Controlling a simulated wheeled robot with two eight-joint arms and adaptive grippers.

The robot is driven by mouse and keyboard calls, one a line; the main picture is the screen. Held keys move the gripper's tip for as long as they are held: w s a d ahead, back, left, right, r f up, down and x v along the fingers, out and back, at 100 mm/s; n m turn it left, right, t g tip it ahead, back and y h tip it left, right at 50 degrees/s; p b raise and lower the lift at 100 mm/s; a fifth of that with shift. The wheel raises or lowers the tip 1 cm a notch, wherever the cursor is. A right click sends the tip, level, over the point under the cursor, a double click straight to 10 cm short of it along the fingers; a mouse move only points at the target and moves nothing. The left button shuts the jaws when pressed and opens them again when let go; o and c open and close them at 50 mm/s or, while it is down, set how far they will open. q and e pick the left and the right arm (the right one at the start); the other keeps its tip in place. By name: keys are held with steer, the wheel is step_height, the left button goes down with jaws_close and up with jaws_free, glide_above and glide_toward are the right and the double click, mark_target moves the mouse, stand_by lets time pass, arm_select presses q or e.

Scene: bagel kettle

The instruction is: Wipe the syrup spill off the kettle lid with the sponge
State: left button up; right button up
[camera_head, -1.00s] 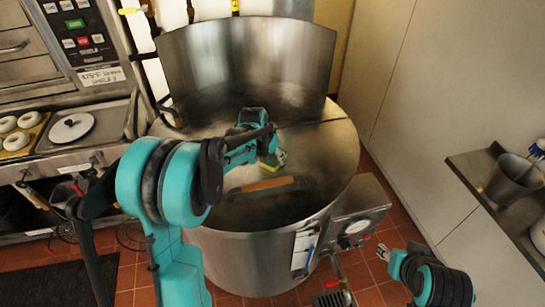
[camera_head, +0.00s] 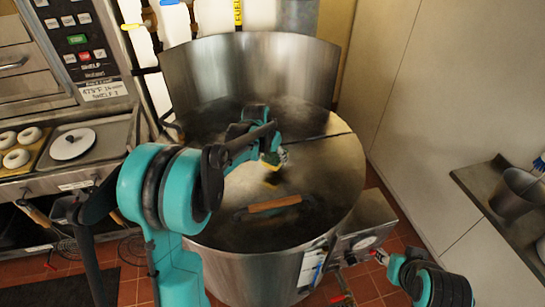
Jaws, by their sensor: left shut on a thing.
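The steel kettle (camera_head: 255,262) stands in the middle, and its lid (camera_head: 325,178) covers the front part, with a brown wooden handle (camera_head: 275,203) across it. My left gripper (camera_head: 273,163) reaches over the lid behind the handle. It is shut on the small yellow sponge (camera_head: 271,182), which is at or just above the lid; I cannot tell whether it touches. My arm hides part of the lid on the left. I cannot clearly make out the syrup spill. My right gripper (camera_head: 381,257) is low at the right, apart from the kettle; its fingers are too small to read.
The kettle's control box (camera_head: 362,236) juts out at front right. A tall curved steel panel (camera_head: 250,68) rises behind the lid. A steel shelf (camera_head: 482,180) with a metal container (camera_head: 514,192) is at right. Bagels (camera_head: 17,158) lie on a tray at left.

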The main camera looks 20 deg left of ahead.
arm_select(q)
steer(key=shift+w+r+p, duration=0.15)
steer(key=shift+r+p, duration=0.35)
steer(key=shift+r, duration=0.3)
steer(key=shift+r+p, duration=0.75)
steer(key=shift+r, duration=0.4)
